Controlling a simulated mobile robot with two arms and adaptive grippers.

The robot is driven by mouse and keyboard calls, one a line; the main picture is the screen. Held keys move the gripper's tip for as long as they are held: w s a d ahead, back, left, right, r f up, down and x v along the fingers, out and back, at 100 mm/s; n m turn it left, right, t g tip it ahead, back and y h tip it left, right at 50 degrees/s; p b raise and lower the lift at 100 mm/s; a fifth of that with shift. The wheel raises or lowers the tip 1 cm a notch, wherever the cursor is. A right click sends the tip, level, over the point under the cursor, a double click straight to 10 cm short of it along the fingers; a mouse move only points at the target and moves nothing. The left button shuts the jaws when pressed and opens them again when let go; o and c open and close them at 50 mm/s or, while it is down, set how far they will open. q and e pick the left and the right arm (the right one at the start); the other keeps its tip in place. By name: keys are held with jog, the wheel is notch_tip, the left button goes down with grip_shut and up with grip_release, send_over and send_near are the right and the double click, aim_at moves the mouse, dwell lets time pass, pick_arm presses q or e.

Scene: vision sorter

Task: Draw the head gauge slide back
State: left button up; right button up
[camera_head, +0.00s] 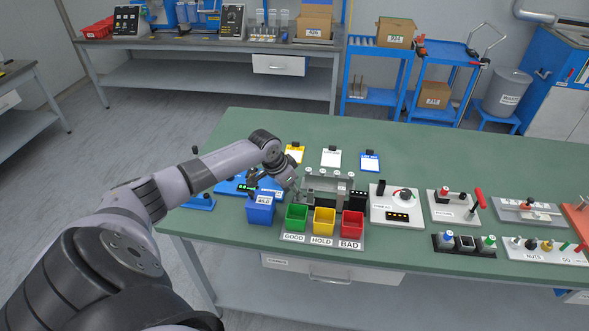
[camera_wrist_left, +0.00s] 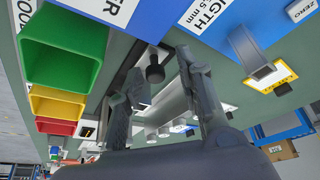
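A grey metal fixture (camera_head: 325,184) with small round studs stands behind the coloured bins. It looks like the head gauge, though I cannot read a label on it. In the left wrist view a black knob (camera_wrist_left: 155,72) stands on a short stem over a grey rail and looks like the slide's handle. My left gripper (camera_head: 291,181) is at the fixture's left end. In the wrist view its fingers (camera_wrist_left: 160,61) are spread on either side of the knob, with gaps visible. My arm partly hides this end in the head view. My right gripper is not in view.
Green, yellow and red bins (camera_head: 324,221) stand in front of the fixture. A blue bin (camera_head: 260,210) and a blue length gauge (camera_head: 231,187) lie left, close to my gripper. A white panel (camera_head: 396,206) stands right.

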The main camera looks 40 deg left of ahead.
pick_arm(q)
jog(key=shift+o, duration=0.2)
jog(key=shift+d+r, duration=0.1)
jog(key=shift+d, duration=0.05)
jog(key=v, duration=1.1)
jog(key=shift+s+r, duration=0.25)
jog(key=shift+r, duration=0.1)
jog(key=shift+f, duration=0.1)
